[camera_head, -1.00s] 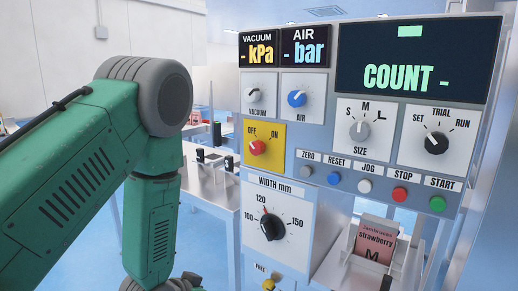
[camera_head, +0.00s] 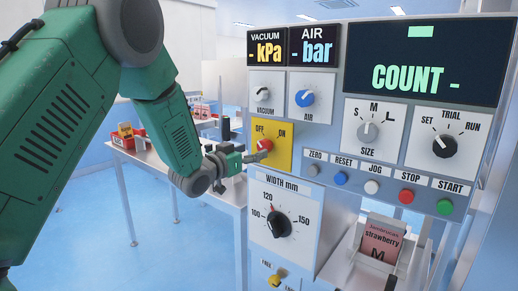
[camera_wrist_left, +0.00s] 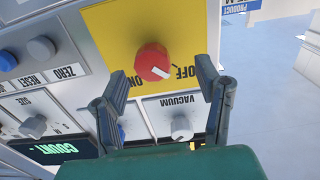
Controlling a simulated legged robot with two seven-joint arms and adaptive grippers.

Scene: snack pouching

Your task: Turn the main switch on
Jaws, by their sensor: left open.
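The main switch is a red knob (camera_head: 265,146) on a yellow plate (camera_head: 284,158) marked OFF and ON, on the front of the machine panel. My left gripper (camera_head: 258,157) is at the yellow plate, its fingers partly in front of it. In the left wrist view the picture is turned over; the red knob (camera_wrist_left: 152,62) shows with its white mark toward OFF. The open fingers of my left gripper (camera_wrist_left: 160,75) stand either side of the knob. I cannot tell whether they touch it. My right gripper is not in view.
The vacuum knob (camera_head: 263,93) and blue air knob (camera_head: 305,98) sit just above the switch. The width dial (camera_head: 279,223) is below it. Several push buttons, including the red stop button (camera_head: 406,196), run along to the right. A metal table (camera_head: 222,190) stands behind my arm.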

